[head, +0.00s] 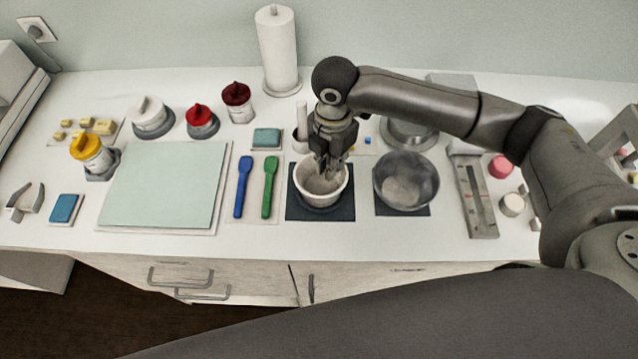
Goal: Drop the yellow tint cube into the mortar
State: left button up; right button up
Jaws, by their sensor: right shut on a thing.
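The mortar (322,197) is a white bowl on a dark square mat in the middle of the counter. My right gripper (329,174) points down over it, with its fingertips at or just inside the mouth. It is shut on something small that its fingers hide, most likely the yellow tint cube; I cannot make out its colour. A small blue cube (367,140) lies on the counter behind, right of the gripper. My left gripper is not in view.
A metal bowl (405,183) stands close right of the mortar. A blue spatula (243,186) and a green spatula (269,186) lie to its left. A white upright rod (302,117) and a paper roll (277,50) stand behind. The pale green board (165,187) is bare.

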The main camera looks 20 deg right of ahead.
jog(key=o, duration=0.7)
jog(key=shift+r, duration=0.1)
notch_tip(320, 180, up, 12)
jog(key=shift+f, duration=0.1)
jog(key=shift+s, duration=0.1)
dwell(0.6)
